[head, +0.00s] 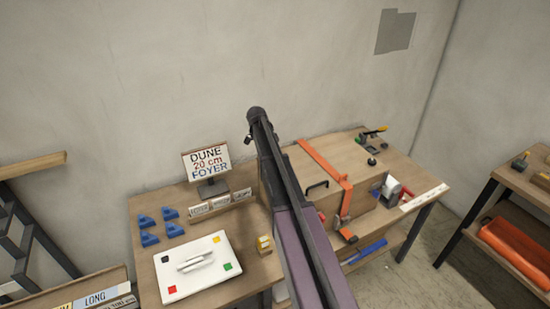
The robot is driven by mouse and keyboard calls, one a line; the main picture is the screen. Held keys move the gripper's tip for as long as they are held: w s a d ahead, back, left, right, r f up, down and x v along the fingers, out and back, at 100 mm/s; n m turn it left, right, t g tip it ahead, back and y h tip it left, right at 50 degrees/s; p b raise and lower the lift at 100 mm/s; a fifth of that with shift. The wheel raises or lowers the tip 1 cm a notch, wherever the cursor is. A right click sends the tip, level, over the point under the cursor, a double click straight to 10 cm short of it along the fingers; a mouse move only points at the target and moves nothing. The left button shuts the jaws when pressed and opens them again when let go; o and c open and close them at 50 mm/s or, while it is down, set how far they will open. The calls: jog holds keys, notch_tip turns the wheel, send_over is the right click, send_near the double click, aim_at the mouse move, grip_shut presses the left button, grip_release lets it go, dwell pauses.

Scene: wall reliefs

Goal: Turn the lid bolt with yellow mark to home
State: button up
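A white lid-like plate (190,279) lies on the left part of the workbench, with a pale bar handle (196,261) across its middle. Small coloured squares sit near its corners: a yellow mark (216,239) at the far right, black at far left, green at near right and red at near left. No separate bolt can be made out at the yellow mark, and its turn position cannot be read. My arm rises across the middle, right of the plate and apart from it in the picture. I cannot see my gripper's fingers.
Blue wedges (150,239) and a sign (207,160) stand behind the plate. A small yellow-and-white block (264,244) is to its right. Another bench (519,180) stands far right.

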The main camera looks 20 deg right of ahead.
jog(key=shift+s, duration=0.1)
jog(key=o, duration=1.2)
jog(key=shift+c, duration=0.2)
